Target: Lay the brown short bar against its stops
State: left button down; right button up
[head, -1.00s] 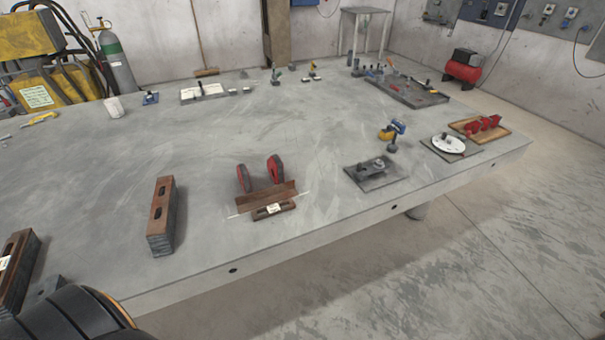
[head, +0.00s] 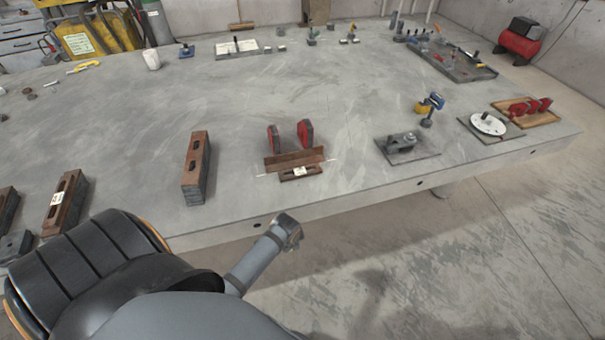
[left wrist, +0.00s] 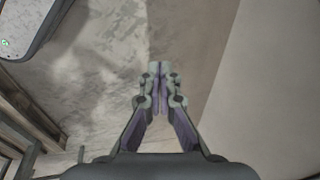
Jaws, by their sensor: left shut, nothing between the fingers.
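A brown angle-shaped bar (head: 293,160) lies near the table's front edge, in front of two red blocks (head: 305,133). A short brown slotted bar (head: 299,173) with a white label lies just before it; I cannot tell whether they touch. Thin white lines run out from both ends there. I cannot tell for sure which piece is the task's short bar. My left gripper (left wrist: 160,72) is shut and empty in the left wrist view, over the floor. In the head view my left arm reaches up from the bottom, short of the table edge. My right gripper is not in view.
A brown slotted bar on a block (head: 196,165) stands left of the red blocks. A labelled brown bar (head: 66,197) lies farther left. A dark plate with a clamp (head: 407,147) lies to the right. The table (head: 240,95) behind is mostly clear.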

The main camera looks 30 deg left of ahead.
pick_arm(q)
notch_tip(320, 180, up, 15)
jog(key=w+m, duration=0.2)
jog(key=m, duration=1.6)
send_near(302, 181)
jog(key=s+d+r, duration=0.3)
jog(key=d, duration=0.1)
jog(key=shift+g+y, duration=0.3)
jog(key=shift+y, duration=0.1)
jog(key=p+x, duration=0.1)
jog(key=x, duration=0.7)
jog(key=shift+w+f, duration=0.15)
jog(key=shift+f, duration=0.15)
jog(key=shift+w+a+f, duration=0.2)
jog(key=shift+w+a, duration=0.35)
jog(key=shift+w+a+f, duration=0.2)
jog(key=shift+w+a, duration=0.3)
jog(key=shift+a, duration=0.05)
jog(key=shift+w+a+f, duration=0.1)
jog(key=shift+w+a, duration=0.3)
jog(key=shift+a, duration=0.05)
jog(key=shift+p, duration=0.3)
